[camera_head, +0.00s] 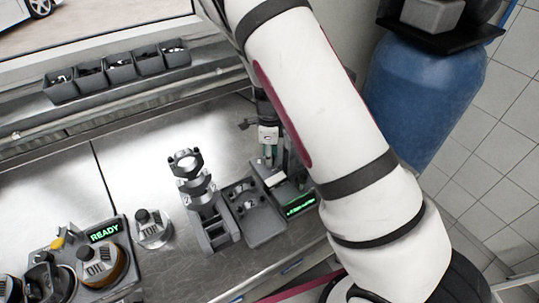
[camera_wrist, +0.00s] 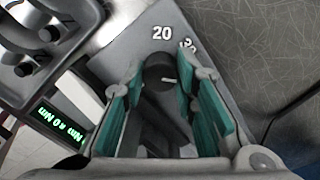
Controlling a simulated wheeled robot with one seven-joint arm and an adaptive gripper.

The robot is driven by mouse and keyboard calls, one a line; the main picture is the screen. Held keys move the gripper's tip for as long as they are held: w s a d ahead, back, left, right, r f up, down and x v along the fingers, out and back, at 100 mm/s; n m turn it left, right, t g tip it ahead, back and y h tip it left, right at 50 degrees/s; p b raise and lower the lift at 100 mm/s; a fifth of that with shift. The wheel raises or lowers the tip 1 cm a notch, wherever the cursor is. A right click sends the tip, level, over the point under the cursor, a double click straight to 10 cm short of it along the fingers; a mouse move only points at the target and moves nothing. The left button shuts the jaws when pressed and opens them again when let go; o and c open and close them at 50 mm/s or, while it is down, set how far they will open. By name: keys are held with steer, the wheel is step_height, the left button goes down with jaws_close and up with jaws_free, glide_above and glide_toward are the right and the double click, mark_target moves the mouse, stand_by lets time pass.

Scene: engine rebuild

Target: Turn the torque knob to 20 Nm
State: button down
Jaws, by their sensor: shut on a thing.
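The torque knob (camera_wrist: 158,70) is a dark round knob on a grey panel, seen in the wrist view between my gripper's fingers. A short white mark on it points to the right in that view. The label 20 (camera_wrist: 162,33) is printed above the knob. A second label to its right is partly covered by a finger. My gripper (camera_wrist: 161,84), with green-padded fingers, is shut on the knob. In the head view my gripper (camera_head: 268,155) points down at the grey torque unit (camera_head: 290,196), and the knob is hidden there.
A green-lit display (camera_wrist: 60,117) shows upside down in the wrist view, its text ending in Nm. A grey tray (camera_head: 263,232) and a piston stand (camera_head: 212,222) are left of the unit.

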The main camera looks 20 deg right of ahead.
steer(key=shift+n, duration=1.2)
steer(key=c, duration=1.3)
jaws_free()
step_height(320, 180, up, 12)
steer(key=shift+w+r, duration=0.1)
steer(key=shift+w, duration=0.05)
